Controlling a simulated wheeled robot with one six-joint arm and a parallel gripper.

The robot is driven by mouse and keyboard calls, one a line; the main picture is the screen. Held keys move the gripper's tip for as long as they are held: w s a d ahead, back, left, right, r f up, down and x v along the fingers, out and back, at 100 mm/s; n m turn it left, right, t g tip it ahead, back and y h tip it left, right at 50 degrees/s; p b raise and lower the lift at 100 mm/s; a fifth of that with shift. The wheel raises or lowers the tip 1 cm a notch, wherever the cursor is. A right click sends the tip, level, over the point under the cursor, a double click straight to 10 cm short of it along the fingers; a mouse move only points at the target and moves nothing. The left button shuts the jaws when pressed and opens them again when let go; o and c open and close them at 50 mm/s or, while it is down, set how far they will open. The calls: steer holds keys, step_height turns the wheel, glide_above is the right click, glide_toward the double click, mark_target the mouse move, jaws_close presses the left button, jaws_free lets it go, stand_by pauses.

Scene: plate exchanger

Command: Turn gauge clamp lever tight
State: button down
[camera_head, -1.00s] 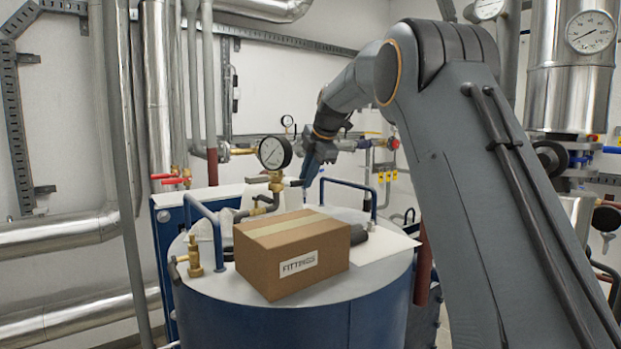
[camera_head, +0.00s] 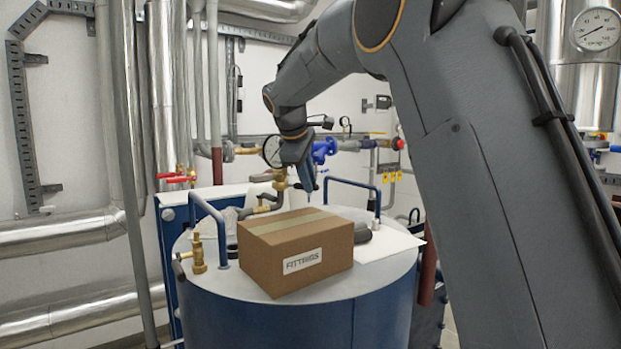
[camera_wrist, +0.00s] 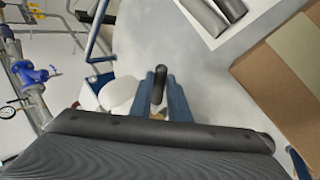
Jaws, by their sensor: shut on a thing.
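The pressure gauge (camera_head: 270,151) has a white round dial with a black rim and stands on brass fittings (camera_head: 279,183) behind the box. My gripper (camera_head: 308,190) points down just right of the gauge and partly covers its edge. In the wrist view, the two blue fingers of my gripper (camera_wrist: 161,82) are closed on a short dark rod, which looks like the clamp lever (camera_wrist: 160,85). The rest of the lever and the clamp are hidden behind the gripper in both views.
A cardboard box (camera_head: 296,265) sits on the round tank top (camera_head: 220,290) in front of the gauge. Blue rail handles (camera_head: 352,186) rise on both sides. A blue valve (camera_head: 322,150) is behind my gripper. A white sheet (camera_head: 392,246) lies right of the box.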

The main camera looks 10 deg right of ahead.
steer(key=shift+s+a+m+g+h+p, duration=0.55)
steer(key=shift+a+m, duration=0.3)
steer(key=shift+m, duration=0.3)
steer(key=shift+s+a+m+g+h+p, duration=0.4)
steer(key=shift+a+m+p, duration=0.35)
steer(key=shift+m, duration=0.35)
steer(key=shift+s+a+m+g+h+p, duration=0.4)
steer(key=shift+a+m+g+p, duration=0.15)
steer(key=shift+a+m, duration=0.5)
steer(key=shift+d, duration=0.15)
steer(key=c, duration=1.7)
jaws_free()
steer(key=shift+o, duration=0.2)
steer(key=b+v, duration=0.2)
steer(key=v, duration=0.5)
steer(key=shift+r, duration=0.4)
